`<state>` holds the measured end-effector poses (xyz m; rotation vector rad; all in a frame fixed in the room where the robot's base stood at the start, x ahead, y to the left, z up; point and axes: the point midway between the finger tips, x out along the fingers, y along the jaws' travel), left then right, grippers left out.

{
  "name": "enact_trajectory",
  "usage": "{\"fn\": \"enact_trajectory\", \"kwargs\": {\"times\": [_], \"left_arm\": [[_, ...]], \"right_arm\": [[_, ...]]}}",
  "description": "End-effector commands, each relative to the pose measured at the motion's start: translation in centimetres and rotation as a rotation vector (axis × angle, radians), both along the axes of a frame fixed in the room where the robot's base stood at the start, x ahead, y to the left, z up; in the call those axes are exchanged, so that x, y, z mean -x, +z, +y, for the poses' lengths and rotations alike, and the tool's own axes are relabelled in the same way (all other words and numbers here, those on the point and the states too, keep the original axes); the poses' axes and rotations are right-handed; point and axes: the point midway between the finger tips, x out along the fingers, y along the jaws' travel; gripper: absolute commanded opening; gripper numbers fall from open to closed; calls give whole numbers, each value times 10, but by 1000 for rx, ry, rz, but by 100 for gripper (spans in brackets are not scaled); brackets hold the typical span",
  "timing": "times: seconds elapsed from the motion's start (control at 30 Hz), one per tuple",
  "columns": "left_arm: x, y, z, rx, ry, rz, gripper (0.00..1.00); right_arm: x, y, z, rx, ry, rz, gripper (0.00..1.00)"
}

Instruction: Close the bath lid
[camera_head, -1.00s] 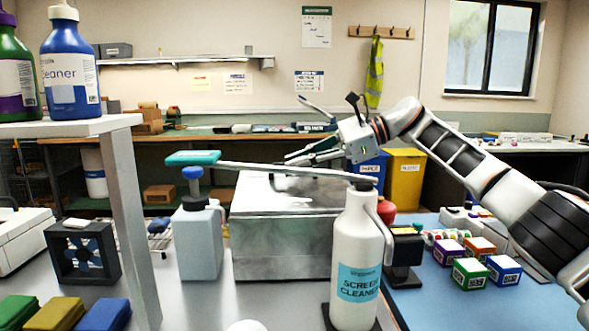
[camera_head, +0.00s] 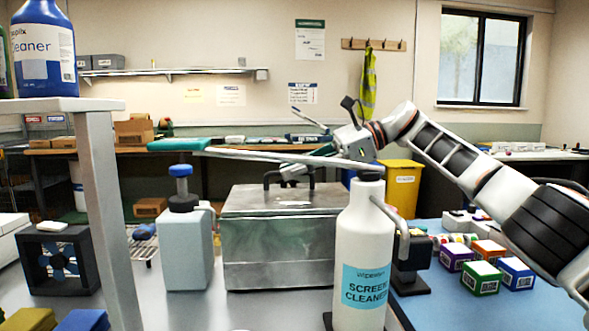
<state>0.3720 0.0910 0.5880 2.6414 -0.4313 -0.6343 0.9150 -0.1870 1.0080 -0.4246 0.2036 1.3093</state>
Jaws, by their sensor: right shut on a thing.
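The bath (camera_head: 278,256) is a grey metal box on the table in the middle of the view. Its metal lid (camera_head: 245,200) lies about flat over the top, with no clear gap at the front edge. A dark handle (camera_head: 266,180) stands up on the lid. My right gripper (camera_head: 288,172) reaches in from the right above the lid and is shut on the handle. A long pale bar in front partly hides the gripper and handle, so the exact contact is hard to see. My left gripper is not in view.
A white screen cleaner bottle (camera_head: 360,240) stands in front, right of the bath. A grey bottle with a blue cap (camera_head: 186,248) stands to its left. Several coloured boxes (camera_head: 481,277) sit on the blue mat at right. A shelf post (camera_head: 103,200) rises at left.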

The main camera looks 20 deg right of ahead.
Motion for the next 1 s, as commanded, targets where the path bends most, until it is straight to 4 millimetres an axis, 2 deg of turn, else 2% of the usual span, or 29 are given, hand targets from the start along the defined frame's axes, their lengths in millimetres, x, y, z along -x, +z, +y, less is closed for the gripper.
{"fn": "enact_trajectory", "kwargs": {"times": [0.03, 0.1, 0.13, 0.53, 1.0], "left_arm": [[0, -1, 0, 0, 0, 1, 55], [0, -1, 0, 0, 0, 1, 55], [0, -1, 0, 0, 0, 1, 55], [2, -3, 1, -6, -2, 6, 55], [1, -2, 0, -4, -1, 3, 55]], "right_arm": [[-5, -4, -5, 7, -18, -8, 0], [-5, -4, -5, 8, -19, -7, 21], [-5, -5, -5, 8, -19, -7, 25], [-2, -1, -7, 6, -11, -5, 25], [13, 22, -64, 6, -14, -4, 25]]}}
